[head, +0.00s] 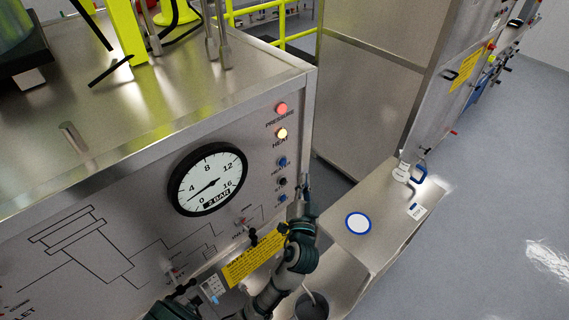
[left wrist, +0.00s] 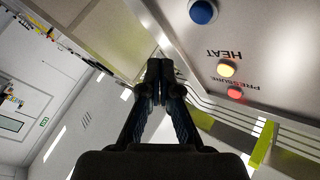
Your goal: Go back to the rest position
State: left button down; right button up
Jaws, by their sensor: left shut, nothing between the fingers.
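My left gripper (head: 303,186) is in front of the right edge of the steel control panel (head: 110,215), close to its column of small knobs. Its fingers are shut with nothing between them. In the left wrist view the closed fingertips (left wrist: 160,72) point up, apart from the panel face, with a blue button (left wrist: 203,11) and the lit HEAT lamp (left wrist: 226,68) to their right. My left arm (head: 265,297) reaches up from the bottom of the head view. My right gripper is not in view.
The panel carries a round pressure gauge (head: 208,180), a red PRESSURE lamp (head: 281,108) and a yellow label (head: 250,258). A low steel bench (head: 372,217) with a blue-rimmed disc (head: 358,223) stands to the right. Open grey floor (head: 490,190) lies beyond it.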

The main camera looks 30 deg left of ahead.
pick_arm(q)
jog(key=shift+a, duration=0.1)
dwell(0.5)
jog(key=w+d+f+m+g+h+b, duration=0.1)
jog(key=w+d+f+m+g+h, duration=0.1)
jog(key=f, duration=1.1)
jog(key=w+d+f+m+g+h, duration=0.2)
jog(key=w+f+h, duration=0.1)
jog(key=f, duration=1)
jog(key=s+f+g+h, duration=0.1)
jog(key=s+f+g, duration=0.15)
jog(key=f, duration=0.75)
jog(key=s+f+g+h, duration=0.1)
jog(key=s+f, duration=0.3)
jog(key=f, duration=0.6)
jog(key=s+a+f+n+g+h+b, duration=0.15)
jog(key=s+f+g, duration=0.35)
jog(key=s+f, duration=1.45)
jog(key=s+a+f+n+g, duration=0.1)
jog(key=s+f, duration=0.5)
jog(key=s, duration=0.6)
jog(key=s+a+f+n+g, duration=0.1)
jog(key=s+a+f+g, duration=0.2)
jog(key=s, duration=1)
notch_tip(320, 180, down, 4)
jog(key=shift+r+b, duration=0.1)
jog(key=shift+b, duration=0.35)
